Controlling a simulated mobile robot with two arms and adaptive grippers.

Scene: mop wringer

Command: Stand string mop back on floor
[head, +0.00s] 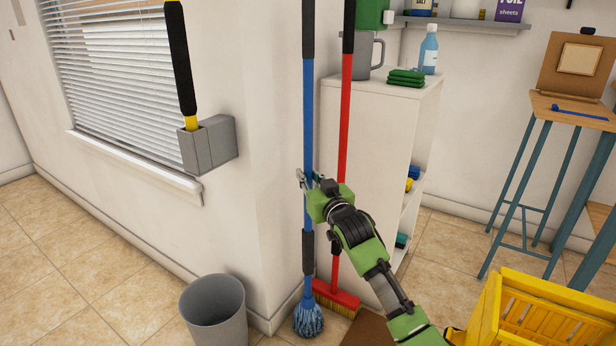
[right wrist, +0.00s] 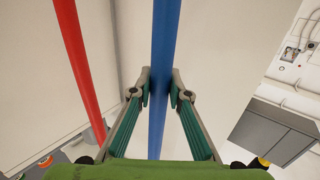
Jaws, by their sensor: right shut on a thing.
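The string mop (head: 308,105) has a blue pole with dark grips and a blue string head (head: 308,318) at the bottom. It stands upright beside the wall corner, with its head at floor level; I cannot tell how firmly it rests there. My right gripper (head: 309,181) is shut on the blue pole about midway up. In the right wrist view, the pole (right wrist: 164,50) runs between the two fingers (right wrist: 159,88). The top of the pole is cut off in the head view. My left gripper is not in view.
A red broom (head: 346,115) stands just right of the mop, near a white shelf unit (head: 365,130). A grey bin (head: 214,310) stands left on the tiled floor. A grey wall holder (head: 209,146) juts out. A yellow slatted container (head: 545,315) is at lower right.

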